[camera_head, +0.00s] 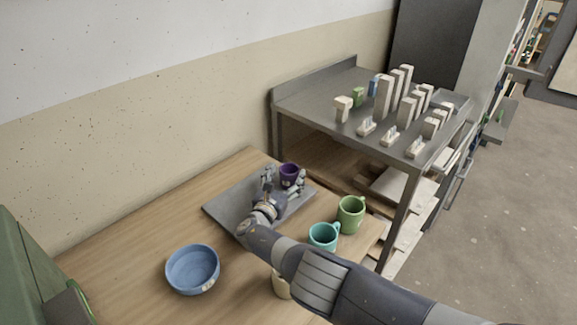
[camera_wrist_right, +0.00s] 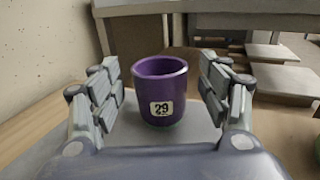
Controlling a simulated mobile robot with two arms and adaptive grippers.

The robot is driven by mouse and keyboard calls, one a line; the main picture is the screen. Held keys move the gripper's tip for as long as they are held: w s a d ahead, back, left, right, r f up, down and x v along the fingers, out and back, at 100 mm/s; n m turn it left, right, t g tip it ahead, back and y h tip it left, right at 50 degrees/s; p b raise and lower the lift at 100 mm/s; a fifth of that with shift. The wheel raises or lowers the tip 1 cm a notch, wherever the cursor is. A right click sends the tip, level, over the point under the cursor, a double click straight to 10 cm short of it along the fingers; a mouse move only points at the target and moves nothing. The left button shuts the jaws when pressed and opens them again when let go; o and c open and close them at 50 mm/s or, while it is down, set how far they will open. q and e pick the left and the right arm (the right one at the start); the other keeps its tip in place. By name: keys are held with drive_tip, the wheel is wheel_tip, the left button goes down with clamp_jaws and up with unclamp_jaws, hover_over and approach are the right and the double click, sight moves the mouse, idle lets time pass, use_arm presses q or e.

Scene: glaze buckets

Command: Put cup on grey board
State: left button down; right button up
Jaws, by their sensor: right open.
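A purple cup (camera_head: 289,174) stands upright on the grey board (camera_head: 226,209), near its far right part. In the right wrist view the purple cup (camera_wrist_right: 160,93) shows a label reading 29 and stands between the open fingers. My right gripper (camera_head: 283,182) is open around the cup, with a visible gap on both sides in the wrist view (camera_wrist_right: 160,95). A teal cup (camera_head: 323,236) and a green cup (camera_head: 351,214) stand on the wooden table, right of the board. A cream cup (camera_head: 281,286) is mostly hidden behind my right arm. My left gripper is not in view.
A blue bowl (camera_head: 193,269) sits on the wooden table (camera_head: 120,259) at the left. A metal table (camera_head: 318,104) holding several pale blocks stands behind at the right. A wall runs along the back. The table's left part is clear.

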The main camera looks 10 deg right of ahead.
drive_tip(key=p+v, duration=0.2)
drive_tip(key=v, duration=0.1)
drive_tip(key=shift+r, duration=0.15)
drive_tip(key=shift+s+a+p, duration=0.3)
drive_tip(key=shift+s+a, duration=0.05)
drive_tip(key=shift+s, duration=0.2)
